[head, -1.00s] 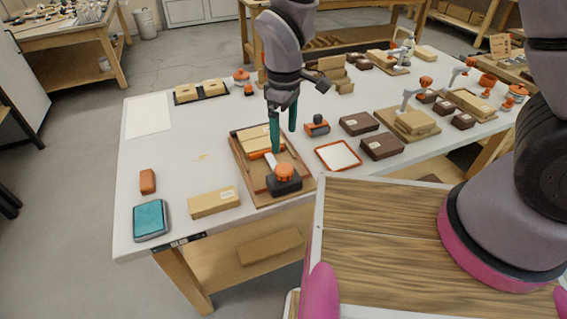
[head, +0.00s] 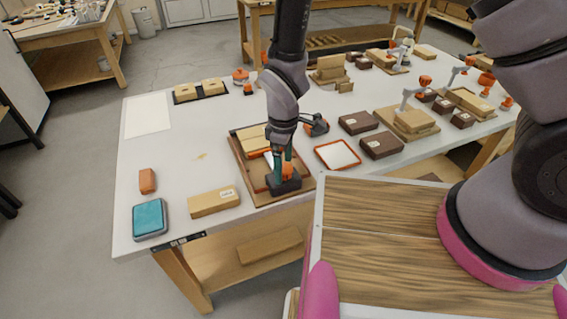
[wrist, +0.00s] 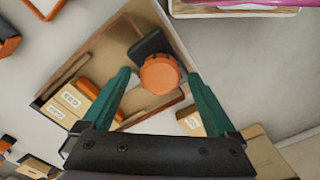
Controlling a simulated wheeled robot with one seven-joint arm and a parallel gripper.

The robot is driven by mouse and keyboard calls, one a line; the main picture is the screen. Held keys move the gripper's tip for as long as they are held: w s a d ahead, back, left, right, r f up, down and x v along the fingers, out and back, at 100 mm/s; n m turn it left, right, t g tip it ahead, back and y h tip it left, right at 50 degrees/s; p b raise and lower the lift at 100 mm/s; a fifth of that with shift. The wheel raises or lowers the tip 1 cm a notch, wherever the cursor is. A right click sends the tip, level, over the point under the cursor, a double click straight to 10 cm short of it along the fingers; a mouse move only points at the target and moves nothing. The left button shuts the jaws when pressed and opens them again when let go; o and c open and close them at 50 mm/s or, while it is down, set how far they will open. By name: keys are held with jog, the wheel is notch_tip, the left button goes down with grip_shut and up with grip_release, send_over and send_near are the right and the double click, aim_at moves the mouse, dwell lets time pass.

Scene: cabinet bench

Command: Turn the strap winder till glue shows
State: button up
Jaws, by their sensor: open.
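The strap winder is an orange round knob (wrist: 160,74) on a dark block (head: 284,184), standing at the front of a wooden tray (head: 262,199). My gripper (head: 281,170) is over the knob, pointing down. In the wrist view its two green fingers (wrist: 160,86) are apart, one on each side of the knob, with gaps visible. In the head view the fingers partly hide the knob. Wooden blocks (head: 252,138) with an orange strip lie in the tray behind the winder. I cannot see any glue.
A tan box (head: 214,202), a teal pad (head: 150,219) and a brown block (head: 147,181) lie to the left. A red-framed white tray (head: 338,155) and dark boxes (head: 381,146) lie to the right.

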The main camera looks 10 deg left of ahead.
jog(key=c, duration=1.4)
jog(key=shift+o, duration=0.2)
jog(key=m, duration=0.5)
jog(key=shift+m, duration=0.4)
jog(key=o, duration=1.4)
jog(key=shift+c, duration=0.2)
notch_tip(320, 180, up, 11)
jog(key=shift+f, duration=0.1)
